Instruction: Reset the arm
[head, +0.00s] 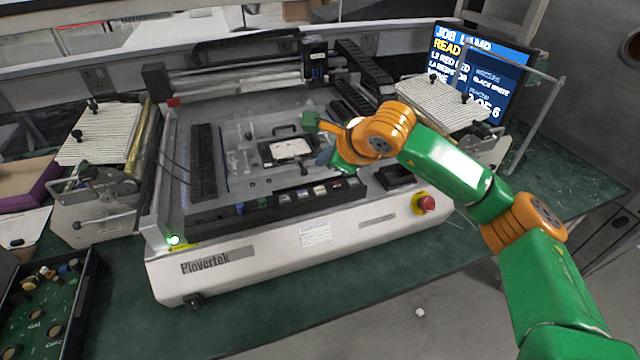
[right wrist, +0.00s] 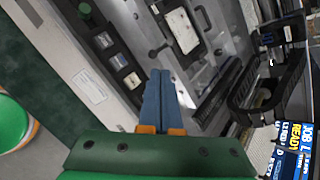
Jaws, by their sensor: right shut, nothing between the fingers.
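My right arm, green with orange joints, reaches in from the right in the head view. Its gripper (head: 324,157) is over the front part of the machine, just right of a white board in a dark fixture (head: 291,149). In the right wrist view the blue fingers of the gripper (right wrist: 161,75) are together with nothing between them. The board also shows there, beyond the fingertips (right wrist: 182,30). My left gripper is not in view.
The machine (head: 280,262) stands on a green table (head: 380,262), with a red stop button (head: 426,203) at its front right. Feeders (head: 100,135) flank it on both sides. A screen (head: 510,70) stands at the back right, and a black tray (head: 88,300) of parts lies front left.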

